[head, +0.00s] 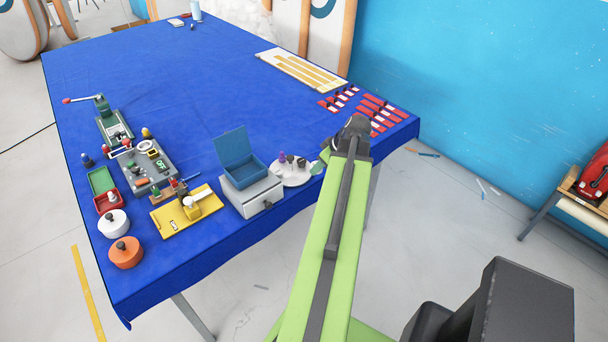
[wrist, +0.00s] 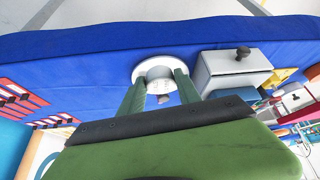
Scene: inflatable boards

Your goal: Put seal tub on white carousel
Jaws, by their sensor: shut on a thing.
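The white carousel (head: 293,180), a round plate, sits on the blue table right of the grey box, with several small purple and dark pieces on it. My gripper (head: 322,158) is at the carousel's right side, its fingers mostly hidden behind my arm. In the wrist view, the green fingers of my gripper (wrist: 159,85) are parted around something pale, which I take to be the seal tub; its outline blends with the white round surface (wrist: 152,65) beyond. A small grey knob-like piece shows between the fingers. I cannot tell whether the tub touches the carousel.
A grey drawer box (head: 250,193) with an open blue box (head: 238,157) on top stands close left of the carousel. A yellow board (head: 187,210), white tub (head: 113,224) and orange tub (head: 125,254) are farther left. The table's middle is clear.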

